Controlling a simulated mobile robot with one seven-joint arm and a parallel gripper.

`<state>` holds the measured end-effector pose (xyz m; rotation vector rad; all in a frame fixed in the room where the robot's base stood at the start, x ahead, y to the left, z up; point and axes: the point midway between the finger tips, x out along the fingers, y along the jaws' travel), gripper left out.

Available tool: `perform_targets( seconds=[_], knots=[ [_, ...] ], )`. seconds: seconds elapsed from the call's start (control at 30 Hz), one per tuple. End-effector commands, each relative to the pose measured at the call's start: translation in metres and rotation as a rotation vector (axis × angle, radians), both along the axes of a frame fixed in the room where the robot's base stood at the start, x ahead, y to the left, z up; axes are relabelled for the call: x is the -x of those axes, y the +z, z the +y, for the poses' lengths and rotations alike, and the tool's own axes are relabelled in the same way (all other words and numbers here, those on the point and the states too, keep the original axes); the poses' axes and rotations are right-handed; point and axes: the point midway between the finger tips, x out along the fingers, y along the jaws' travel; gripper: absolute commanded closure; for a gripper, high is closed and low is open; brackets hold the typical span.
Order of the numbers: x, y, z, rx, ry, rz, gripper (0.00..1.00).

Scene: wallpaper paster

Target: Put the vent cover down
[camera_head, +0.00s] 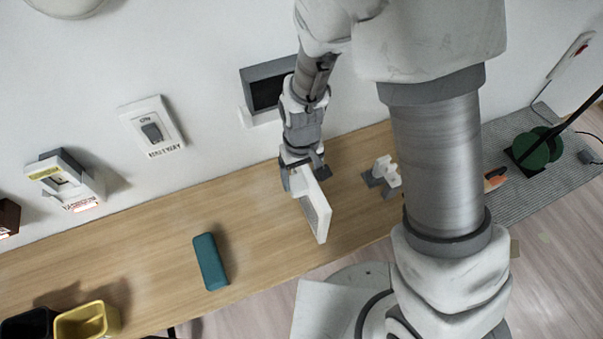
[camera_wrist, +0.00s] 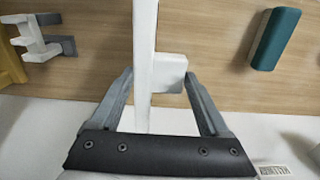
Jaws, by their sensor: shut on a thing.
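The vent cover (camera_head: 318,212) is a white-framed flat panel with a grey face, standing on edge over the wooden table (camera_head: 262,262) in the head view. My gripper (camera_head: 305,178) is shut on its wall-side end. In the wrist view the cover is a thin white plate seen edge-on (camera_wrist: 144,50), with a white block (camera_wrist: 168,70) on its side. The fingers of my gripper (camera_wrist: 158,76) stand on either side of the plate and block. I cannot tell whether the cover's lower edge touches the table.
A teal block (camera_head: 210,261) lies left of the cover. A small white and grey piece (camera_head: 384,174) stands to the right. A grey box with a dark opening (camera_head: 268,86) is on the wall behind. A yellow bin (camera_head: 86,322) sits front left. Wood around the cover is bare.

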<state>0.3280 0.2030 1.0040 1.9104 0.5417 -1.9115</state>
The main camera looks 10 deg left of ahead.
Motion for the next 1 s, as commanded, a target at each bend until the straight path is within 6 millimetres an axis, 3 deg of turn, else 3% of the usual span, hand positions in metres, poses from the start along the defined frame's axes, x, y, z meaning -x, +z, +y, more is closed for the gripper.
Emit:
perform_targets(
  seconds=[0.37,0.4,0.5,0.77,1.0],
  knots=[
    [0.000,-0.005,0.000,-0.001,0.000,-0.001,0.87],
    [0.000,-0.004,0.000,-0.001,0.000,-0.001,0.17],
    [0.000,-0.004,0.000,0.000,0.000,0.000,0.00],
    [0.000,-0.003,0.000,0.000,0.000,0.000,0.00],
    [-0.001,0.019,0.001,-0.003,0.000,-0.004,0.00]
  ],
)
